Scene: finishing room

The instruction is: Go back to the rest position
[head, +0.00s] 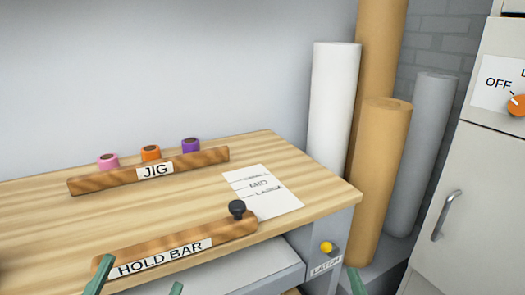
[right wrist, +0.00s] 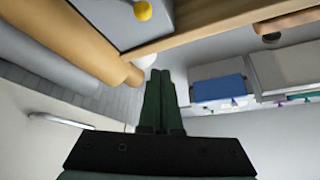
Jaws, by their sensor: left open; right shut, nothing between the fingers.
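My left gripper (head: 140,277) shows at the bottom left of the head view, with two green fingertips apart. It is open, in front of the hold bar (head: 190,240), and I see nothing between its fingers. My right gripper (head: 356,280) shows only as a green tip at the bottom of the head view, right of the latch label (head: 325,265). In the right wrist view its fingers (right wrist: 160,75) are together and empty. The hold bar lies along the front of the wooden bench (head: 310,190) and has a black knob (head: 237,209).
A wooden JIG bar (head: 205,160) lies on the bench before pink (head: 108,160), orange (head: 151,153) and purple (head: 190,145) rolls. A paper card (head: 275,200) lies at right. Tall rolls (head: 380,170) and a cabinet (head: 470,185) stand right of the bench. A yellow knob (head: 326,247) is on the bench front.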

